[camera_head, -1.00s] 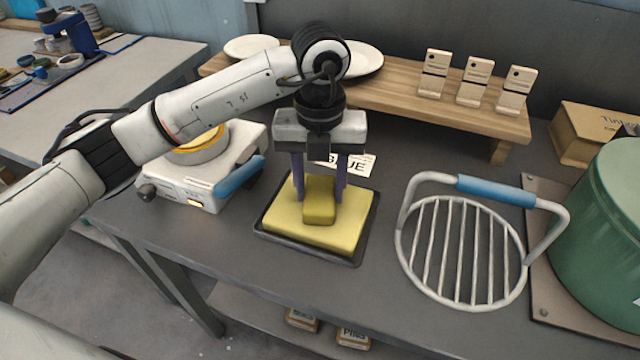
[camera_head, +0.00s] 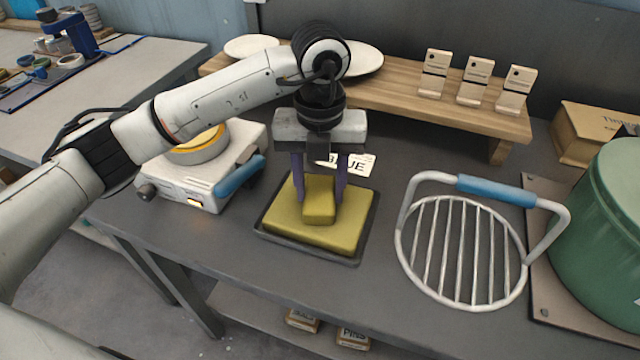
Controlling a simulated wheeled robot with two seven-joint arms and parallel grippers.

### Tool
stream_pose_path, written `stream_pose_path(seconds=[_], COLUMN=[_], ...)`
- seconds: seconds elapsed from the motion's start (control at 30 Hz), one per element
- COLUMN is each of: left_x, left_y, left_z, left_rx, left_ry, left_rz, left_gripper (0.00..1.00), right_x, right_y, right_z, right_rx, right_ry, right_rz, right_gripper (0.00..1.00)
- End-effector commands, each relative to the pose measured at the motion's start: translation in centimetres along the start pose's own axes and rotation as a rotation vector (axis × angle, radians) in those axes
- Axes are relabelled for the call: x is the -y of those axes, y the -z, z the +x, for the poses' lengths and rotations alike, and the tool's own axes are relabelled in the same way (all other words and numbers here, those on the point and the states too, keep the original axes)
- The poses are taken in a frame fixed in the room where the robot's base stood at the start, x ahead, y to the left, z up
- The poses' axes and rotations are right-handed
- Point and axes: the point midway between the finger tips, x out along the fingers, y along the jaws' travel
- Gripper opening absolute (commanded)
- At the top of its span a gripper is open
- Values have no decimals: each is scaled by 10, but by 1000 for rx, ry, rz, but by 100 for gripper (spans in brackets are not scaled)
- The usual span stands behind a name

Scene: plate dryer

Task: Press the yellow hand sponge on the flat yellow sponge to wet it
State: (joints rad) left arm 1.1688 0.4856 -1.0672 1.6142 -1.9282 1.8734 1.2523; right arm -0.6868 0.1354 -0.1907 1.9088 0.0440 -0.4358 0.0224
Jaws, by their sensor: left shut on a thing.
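My left gripper (camera_head: 320,195) points straight down over the flat yellow sponge (camera_head: 354,222), with its two purple fingers on either side of the yellow hand sponge (camera_head: 319,205). It is shut on the hand sponge. The hand sponge is a small yellow block near the middle of the flat sponge, and its underside appears to rest on it; the contact itself is hidden. The flat sponge lies in a dark shallow tray (camera_head: 358,256) on the grey table. My right gripper is not in view.
A white hot-plate device (camera_head: 190,190) with a blue handle stands left of the tray. A round wire rack (camera_head: 462,250) with a blue grip lies to the right, beside a green pot (camera_head: 605,240). Behind is a wooden shelf (camera_head: 400,95) with white plates and upright wooden blocks.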

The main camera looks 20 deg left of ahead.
Motion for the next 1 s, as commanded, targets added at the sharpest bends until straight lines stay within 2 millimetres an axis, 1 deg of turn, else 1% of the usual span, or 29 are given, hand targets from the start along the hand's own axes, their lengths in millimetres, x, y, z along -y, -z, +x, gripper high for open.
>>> stream_pose_path(seconds=[0.13,0.27,0.9,1.0], left_x=[0,0,0,0], left_y=[1,1,0,0], left_z=[2,-2,-66,-70], left_rx=[-3,-3,-1,-1], left_ry=[-2,-2,-1,-1], left_rz=[0,0,0,0], left_gripper=[20,20,20,20], right_x=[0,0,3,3], right_y=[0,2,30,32], right_z=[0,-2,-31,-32], right_rx=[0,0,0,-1], right_ry=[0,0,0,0], right_rz=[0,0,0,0], right_gripper=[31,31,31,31])
